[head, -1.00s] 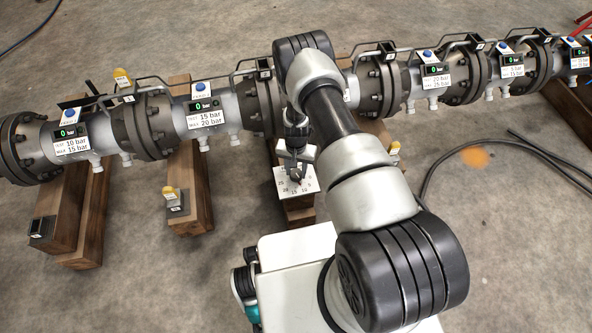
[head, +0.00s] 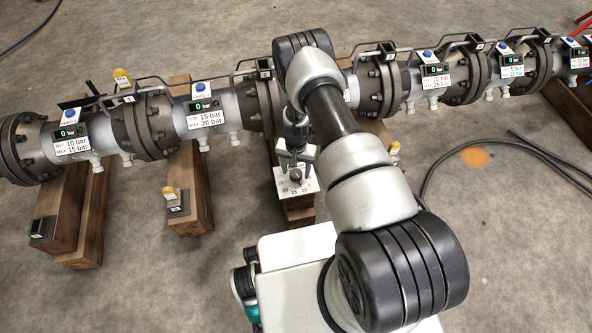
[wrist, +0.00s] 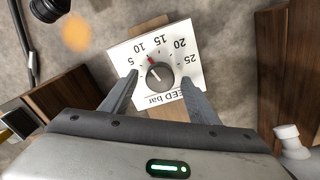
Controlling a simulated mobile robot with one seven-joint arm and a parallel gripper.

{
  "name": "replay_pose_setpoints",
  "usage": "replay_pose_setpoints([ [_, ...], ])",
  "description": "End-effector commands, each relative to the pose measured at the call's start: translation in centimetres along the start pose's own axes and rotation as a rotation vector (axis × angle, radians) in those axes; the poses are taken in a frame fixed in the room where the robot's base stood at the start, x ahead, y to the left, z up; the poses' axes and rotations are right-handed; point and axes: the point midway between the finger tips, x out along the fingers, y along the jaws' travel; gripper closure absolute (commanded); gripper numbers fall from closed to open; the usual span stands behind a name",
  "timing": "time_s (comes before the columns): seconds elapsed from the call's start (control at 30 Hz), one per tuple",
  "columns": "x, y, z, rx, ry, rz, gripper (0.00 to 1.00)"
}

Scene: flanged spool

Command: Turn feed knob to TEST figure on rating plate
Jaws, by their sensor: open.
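The feed knob (wrist: 160,75) is a round grey knob on a white dial plate (wrist: 125,56) marked 5 to 25 bar. A red mark sits at its upper left, by the 10 and 15 figures; the exact reading is unclear. The dial plate also shows in the head view (head: 283,188). My gripper (wrist: 158,88) is open, one finger on each side of the knob, with visible gaps. Rating plates on the pipe read TEST 10 bar, MAX 15 bar (head: 72,146), and TEST 15 bar, MAX 20 bar (head: 206,119). My arm hides most of another plate (head: 347,95).
The flanged pipe (head: 235,108) lies on wooden beams (head: 190,190). Its displays, such as this one (head: 68,133), read 0 bar where legible. Yellow-tagged blocks (head: 177,200) stand on the beams. A black hose (head: 428,170) lies on the floor at right.

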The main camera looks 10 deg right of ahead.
Motion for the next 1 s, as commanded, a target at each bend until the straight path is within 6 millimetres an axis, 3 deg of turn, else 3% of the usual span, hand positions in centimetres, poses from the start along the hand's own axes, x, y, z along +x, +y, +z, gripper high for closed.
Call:
replay_pose_setpoints([
  [0.6, -13.8, -0.1, -0.1, -0.001, 0.002, -0.001, 0.45],
  [0.8, -16.3, 0.0, 0.0, -0.001, 0.001, 0.0, 0.45],
  [1.0, -17.0, 0.0, 0.0, 0.0, 0.0, 0.0, 0.45],
])
